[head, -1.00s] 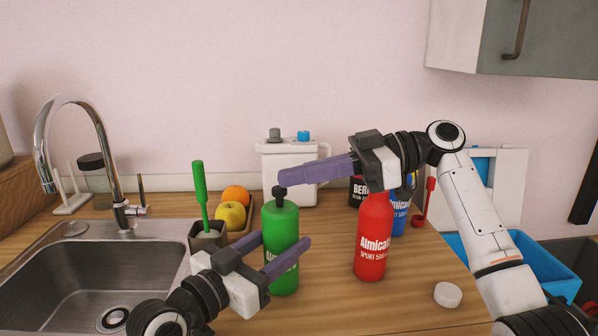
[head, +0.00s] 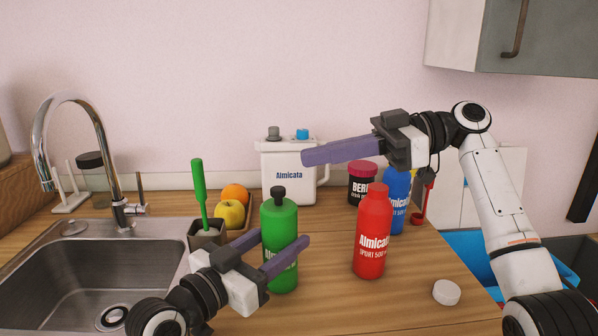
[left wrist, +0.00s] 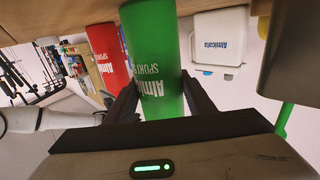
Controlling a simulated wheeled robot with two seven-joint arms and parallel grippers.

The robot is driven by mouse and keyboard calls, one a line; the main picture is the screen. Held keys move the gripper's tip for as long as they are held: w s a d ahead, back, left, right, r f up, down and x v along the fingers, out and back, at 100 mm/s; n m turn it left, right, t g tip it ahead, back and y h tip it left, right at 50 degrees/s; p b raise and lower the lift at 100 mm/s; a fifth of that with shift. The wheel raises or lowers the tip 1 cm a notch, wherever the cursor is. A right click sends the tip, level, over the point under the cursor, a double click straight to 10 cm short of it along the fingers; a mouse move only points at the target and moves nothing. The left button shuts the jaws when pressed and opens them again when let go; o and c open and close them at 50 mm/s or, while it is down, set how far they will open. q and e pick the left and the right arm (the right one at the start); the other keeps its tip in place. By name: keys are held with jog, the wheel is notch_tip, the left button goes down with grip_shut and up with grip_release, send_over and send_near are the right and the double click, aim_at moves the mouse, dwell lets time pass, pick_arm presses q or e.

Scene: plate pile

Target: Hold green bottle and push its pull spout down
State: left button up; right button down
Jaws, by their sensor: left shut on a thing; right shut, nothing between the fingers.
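The green bottle (head: 280,222) stands upright on the counter, with a dark pull spout (head: 278,195) on top. My left gripper (head: 272,250) is shut on the bottle's body, one purple finger on each side. In the left wrist view the green bottle (left wrist: 152,55) shows between the dark fingers. My right gripper (head: 306,155) is shut and empty, with its purple fingers together. It is above and a little right of the spout, apart from it. I cannot tell from the picture how far down the spout is.
A red bottle (head: 372,235) stands right of the green one, with a blue bottle (head: 396,200) and black jar (head: 361,185) behind. A white canister (head: 290,178) stands at the back. A white lid (head: 446,292) lies at right. The sink (head: 90,270) is at left.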

pick_arm(q)
jog(key=shift+r, duration=0.1)
pick_arm(e)
jog(key=d+r, duration=0.1)
jog(key=d, duration=0.5)
jog(key=shift+d+r, duration=0.15)
jog(key=shift+r, duration=0.15)
pick_arm(q)
jog(key=o, duration=1.5)
